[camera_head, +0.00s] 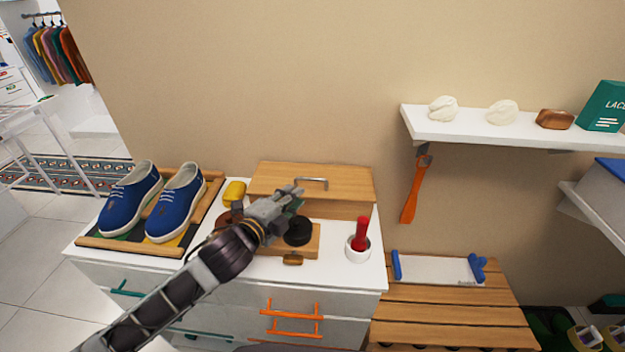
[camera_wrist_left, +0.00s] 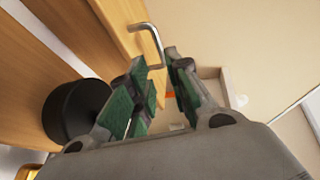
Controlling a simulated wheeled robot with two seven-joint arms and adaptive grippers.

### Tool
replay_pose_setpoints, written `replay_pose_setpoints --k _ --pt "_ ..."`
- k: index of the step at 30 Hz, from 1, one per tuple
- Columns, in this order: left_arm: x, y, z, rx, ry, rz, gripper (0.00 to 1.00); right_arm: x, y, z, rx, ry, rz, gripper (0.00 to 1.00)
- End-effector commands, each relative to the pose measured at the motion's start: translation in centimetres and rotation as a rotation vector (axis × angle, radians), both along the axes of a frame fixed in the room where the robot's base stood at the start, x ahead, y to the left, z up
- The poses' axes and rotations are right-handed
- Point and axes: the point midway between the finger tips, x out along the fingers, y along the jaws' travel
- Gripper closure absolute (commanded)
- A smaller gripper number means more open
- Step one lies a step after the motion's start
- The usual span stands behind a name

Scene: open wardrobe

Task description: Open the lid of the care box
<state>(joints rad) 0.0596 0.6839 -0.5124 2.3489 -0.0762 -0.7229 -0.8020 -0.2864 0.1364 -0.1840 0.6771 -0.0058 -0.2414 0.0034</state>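The care box (camera_head: 345,210) is a light wooden box at the back of the white cabinet top, against the wall. Its flat wooden lid (camera_head: 345,182) lies shut and carries a metal bar handle (camera_head: 313,181). My left gripper (camera_head: 296,190) is over the lid's front, close to the handle's left end, and hides part of the box. In the left wrist view, the green-padded fingers of the left gripper (camera_wrist_left: 158,62) are apart, with one end of the handle (camera_wrist_left: 152,40) close to the gap between their tips. Contact cannot be told. My right gripper is out of view.
Blue shoes (camera_head: 150,205) stand on a tray at left. A black round tin (camera_head: 298,231), a yellow item (camera_head: 235,192) and a red-handled tool in a white cup (camera_head: 358,248) stand around the arm. A white shelf (camera_head: 480,132) juts from the wall at right.

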Motion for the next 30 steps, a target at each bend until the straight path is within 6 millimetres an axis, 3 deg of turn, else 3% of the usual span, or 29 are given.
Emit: replay_pose_setpoints --k 14,30 --pt "4.3 -1.8 -0.7 -0.001 -0.002 0.000 0.81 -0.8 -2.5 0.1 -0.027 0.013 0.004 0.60" --pt "9.0 -3.8 -1.8 -0.001 -0.001 0.000 0.81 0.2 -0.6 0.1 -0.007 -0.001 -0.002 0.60"
